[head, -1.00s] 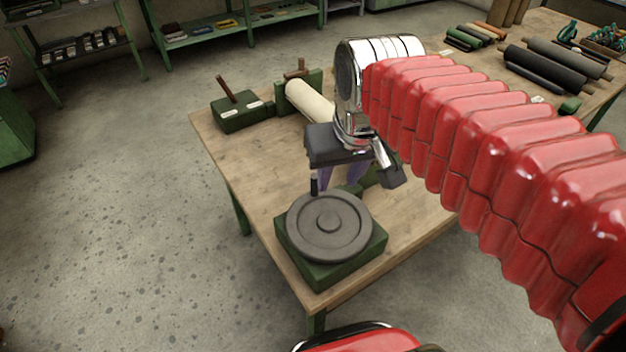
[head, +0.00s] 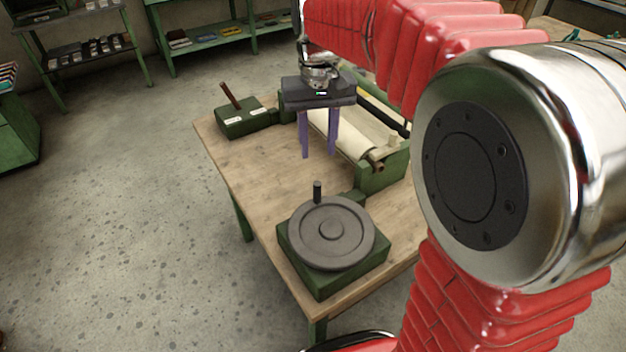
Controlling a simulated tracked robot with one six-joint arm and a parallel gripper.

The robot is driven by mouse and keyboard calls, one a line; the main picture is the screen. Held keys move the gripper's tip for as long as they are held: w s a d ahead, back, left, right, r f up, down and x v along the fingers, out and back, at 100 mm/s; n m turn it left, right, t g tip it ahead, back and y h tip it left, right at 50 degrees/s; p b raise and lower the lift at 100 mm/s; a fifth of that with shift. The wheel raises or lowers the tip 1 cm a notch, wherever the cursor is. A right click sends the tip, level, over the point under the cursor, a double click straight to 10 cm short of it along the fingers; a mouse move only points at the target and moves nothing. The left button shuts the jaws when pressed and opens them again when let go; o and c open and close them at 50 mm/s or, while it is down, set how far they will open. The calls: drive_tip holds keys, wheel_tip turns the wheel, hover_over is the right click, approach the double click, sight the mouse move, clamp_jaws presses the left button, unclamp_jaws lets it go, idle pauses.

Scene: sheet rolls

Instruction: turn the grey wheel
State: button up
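The grey wheel (head: 331,233) lies flat on a green base (head: 325,281) near the front corner of the wooden table. A short dark handle (head: 318,192) stands upright on the wheel's far rim. My gripper (head: 319,156) hangs above the table beyond the wheel, with its two purple fingers pointing down. The fingers are spread apart with nothing between them. They are clear of the wheel and its handle.
A roller machine with a cream sheet roll (head: 345,135) stands behind and right of my gripper. A green box with a brown lever (head: 240,117) sits at the table's far left. Bare table top (head: 250,165) lies left of the wheel. My arm covers the right side.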

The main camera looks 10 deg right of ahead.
sight(317, 181)
drive_tip(key=shift+f, duration=0.15)
wheel_tip(317, 181, down, 14)
drive_tip(key=shift+r, duration=0.2)
idle(0.6)
drive_tip(key=shift+c, duration=0.3)
clamp_jaws()
idle(0.3)
